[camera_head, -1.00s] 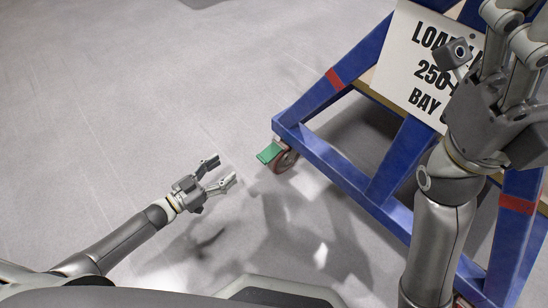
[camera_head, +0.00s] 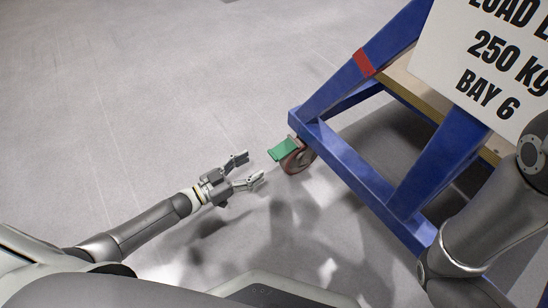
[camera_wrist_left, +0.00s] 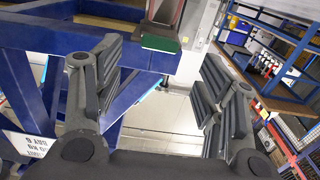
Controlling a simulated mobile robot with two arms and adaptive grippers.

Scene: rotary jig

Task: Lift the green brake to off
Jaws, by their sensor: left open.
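The green brake (camera_head: 283,149) is a flat pedal on the caster (camera_head: 298,158) under the near corner of the blue frame. My left gripper (camera_head: 246,168) is open and empty, a short way to the left of the brake and apart from it. In the left wrist view the brake (camera_wrist_left: 160,43) shows at the top middle, beyond and between the two open fingers of the left gripper (camera_wrist_left: 158,95). My right arm comes in at the right edge of the head view, but its fingers are out of view.
The blue frame (camera_head: 355,170) carries a white load sign (camera_head: 490,60). Its lower beams bound the right side. The grey floor around the left gripper is clear. Blue shelving (camera_wrist_left: 285,60) stands farther off in the left wrist view.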

